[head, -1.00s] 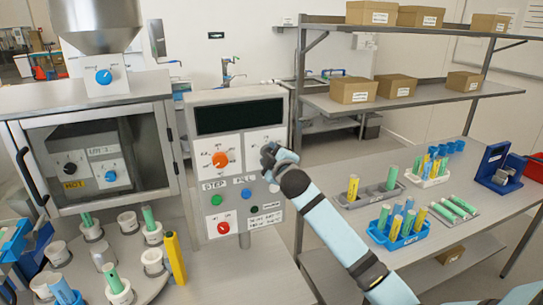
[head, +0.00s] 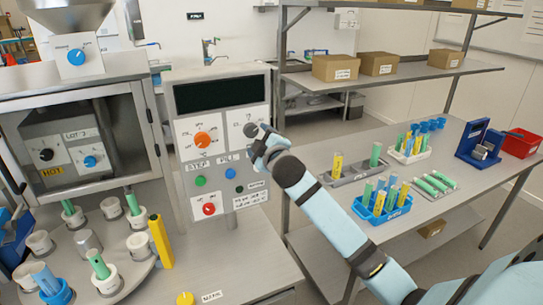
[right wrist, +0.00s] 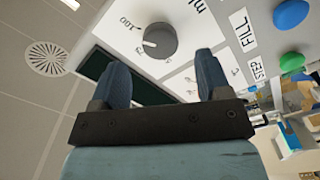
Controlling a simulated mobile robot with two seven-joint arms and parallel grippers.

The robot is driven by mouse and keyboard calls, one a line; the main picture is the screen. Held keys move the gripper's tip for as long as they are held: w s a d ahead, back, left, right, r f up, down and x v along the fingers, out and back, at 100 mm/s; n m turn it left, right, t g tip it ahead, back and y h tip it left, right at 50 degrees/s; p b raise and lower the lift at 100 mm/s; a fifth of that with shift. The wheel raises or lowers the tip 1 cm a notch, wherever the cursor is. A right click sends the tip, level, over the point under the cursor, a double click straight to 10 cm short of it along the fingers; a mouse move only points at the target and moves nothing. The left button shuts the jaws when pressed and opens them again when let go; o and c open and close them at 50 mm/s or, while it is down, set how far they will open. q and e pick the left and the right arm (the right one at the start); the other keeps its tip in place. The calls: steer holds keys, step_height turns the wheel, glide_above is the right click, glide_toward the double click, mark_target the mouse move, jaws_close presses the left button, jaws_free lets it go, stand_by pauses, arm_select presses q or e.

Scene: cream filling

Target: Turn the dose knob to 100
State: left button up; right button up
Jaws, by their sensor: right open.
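The grey dose knob (head: 251,130) is on the upper right of the control panel (head: 222,226), right of an orange knob. In the right wrist view the knob (right wrist: 163,41) has a white pointer mark toward the picture's left, with "100" up and left of it. I cannot tell that they line up. My right gripper (head: 260,147) is just in front of and below the knob in the head view. In the right wrist view its open fingers (right wrist: 162,64) stand apart on either side below the knob, with nothing between them. My left gripper is not in view.
The panel also has an orange knob (head: 202,139), a red knob (head: 209,209), a green button (head: 201,181), a blue button (head: 231,173) and a dark display (head: 221,94). A carousel with cups stands left. Tube racks (head: 384,206) stand on the right table.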

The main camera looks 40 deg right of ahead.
steer(key=b+v, duration=0.1)
steer(key=v, duration=0.8)
steer(key=shift+w, duration=0.1)
steer(key=s+a+f+g+y, duration=0.1)
steer(key=a+f, duration=0.1)
steer(key=f, duration=0.4)
steer(key=s+a+f+g+y, duration=0.1)
steer(key=a+f, duration=0.2)
steer(key=f, duration=0.3)
steer(key=s+a+f+m+g+y, duration=0.2)
steer(key=s+a+f+m, duration=0.1)
steer(key=s+a+f, duration=0.5)
steer(key=s+a+f+m+g+y, duration=0.2)
steer(key=s+a+f, duration=0.5)
steer(key=s+f, duration=0.7)
step_height(320, 180, down, 5)
steer(key=shift+a+f+m+g+y, duration=0.2)
steer(key=shift+a+m+g+y, duration=0.15)
steer(key=shift+m+y, duration=0.25)
steer(key=shift+s, duration=0.1)
